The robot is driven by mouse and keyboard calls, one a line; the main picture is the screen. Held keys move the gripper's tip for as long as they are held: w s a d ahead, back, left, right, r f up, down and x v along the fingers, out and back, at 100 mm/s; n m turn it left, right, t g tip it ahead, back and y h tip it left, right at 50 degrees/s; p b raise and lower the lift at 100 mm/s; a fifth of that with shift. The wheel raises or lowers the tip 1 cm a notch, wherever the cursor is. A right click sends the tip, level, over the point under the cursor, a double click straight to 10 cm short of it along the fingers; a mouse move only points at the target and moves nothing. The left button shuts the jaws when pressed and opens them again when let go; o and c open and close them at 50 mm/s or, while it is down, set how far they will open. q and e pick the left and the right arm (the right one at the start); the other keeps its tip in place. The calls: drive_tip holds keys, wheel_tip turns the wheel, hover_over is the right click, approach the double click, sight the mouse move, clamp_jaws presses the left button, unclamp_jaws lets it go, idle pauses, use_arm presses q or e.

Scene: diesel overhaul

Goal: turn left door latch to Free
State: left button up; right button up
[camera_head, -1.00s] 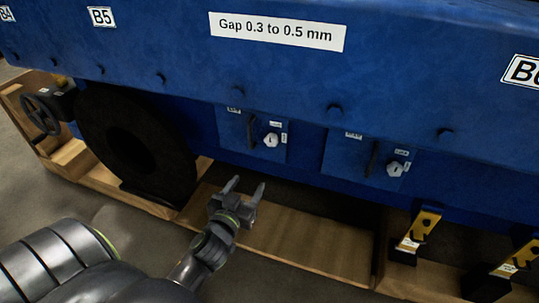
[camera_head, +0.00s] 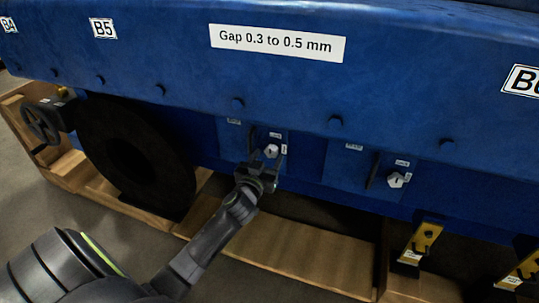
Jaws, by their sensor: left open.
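The left door (camera_head: 234,142) is a small blue panel on the engine's side, with a dark handle (camera_head: 251,138) and a pale latch knob (camera_head: 271,151). Small white labels sit near the knob, too small to read here. My left gripper (camera_head: 264,162) is open, with its fingertips at the knob, one on each side of it in this view. I cannot tell whether the fingers touch it. My right gripper is not in view.
A second door (camera_head: 342,167) with its own pale knob (camera_head: 396,180) is to the right. A big black disc (camera_head: 110,135) and a handwheel (camera_head: 40,122) are at the left. Yellow brackets (camera_head: 424,238) stand lower right. A wooden pallet (camera_head: 300,249) lies below.

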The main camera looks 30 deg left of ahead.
use_arm(q)
drive_tip(key=shift+x, duration=0.9)
drive_tip(key=shift+w+a, duration=0.1)
drive_tip(key=shift+w, duration=0.2)
drive_tip(key=shift+c, duration=0.6)
drive_tip(key=c, duration=0.9)
drive_tip(key=shift+o, duration=0.2)
